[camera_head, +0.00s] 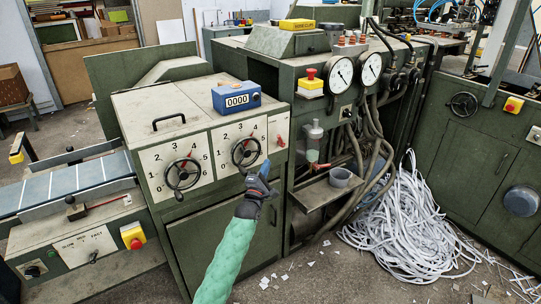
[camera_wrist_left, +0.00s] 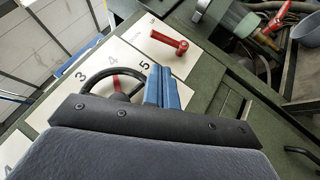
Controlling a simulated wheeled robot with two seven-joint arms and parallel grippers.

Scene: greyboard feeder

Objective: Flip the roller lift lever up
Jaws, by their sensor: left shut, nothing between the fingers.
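A small red lever (camera_head: 281,142) sits on a narrow white plate (camera_head: 273,130) at the right end of the dial panel. It seems to be the roller lift lever. In the left wrist view a red lever (camera_wrist_left: 168,42) lies on a white plate beyond the fingers. My left gripper (camera_head: 265,167) is in front of the panel, below and left of the lever and close to the right handwheel (camera_head: 246,152). Its blue fingers (camera_wrist_left: 163,88) are shut and empty, apart from the lever. My right gripper is out of view.
The left handwheel (camera_head: 182,173) stands out from the panel. A blue counter box (camera_head: 236,97) rests on top. Right of the lever are a glass jar (camera_head: 314,138) with a red handle and a shelf with a grey cup (camera_head: 341,177). White strips (camera_head: 405,225) heap on the floor.

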